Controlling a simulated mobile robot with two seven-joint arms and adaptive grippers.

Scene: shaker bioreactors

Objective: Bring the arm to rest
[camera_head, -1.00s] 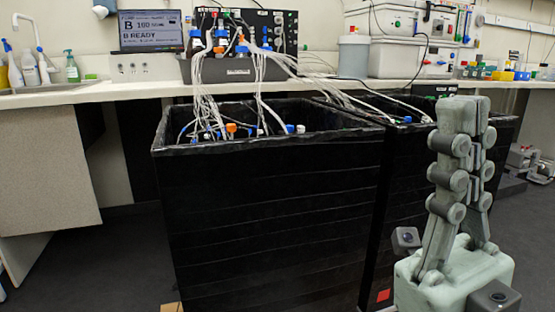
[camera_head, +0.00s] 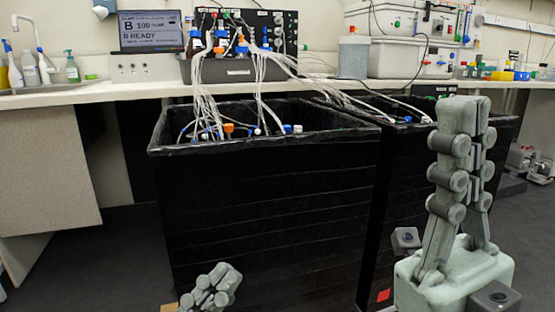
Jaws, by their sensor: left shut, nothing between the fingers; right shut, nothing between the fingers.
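My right gripper (camera_head: 467,104) stands upright at the right of the head view, in front of the second black bin. Its grey-green fingers are together and hold nothing. My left gripper (camera_head: 228,274) shows only its finger parts at the bottom edge, in front of the large black bin. Its fingers are closed and empty. The rest of the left arm is out of the picture.
A large black bin (camera_head: 265,215) with tubes and capped vessels stands in the middle. A second black bin (camera_head: 385,215) is beside it. A white bench (camera_head: 110,91) with a display and control box runs behind. Dark floor (camera_head: 110,265) is open at left.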

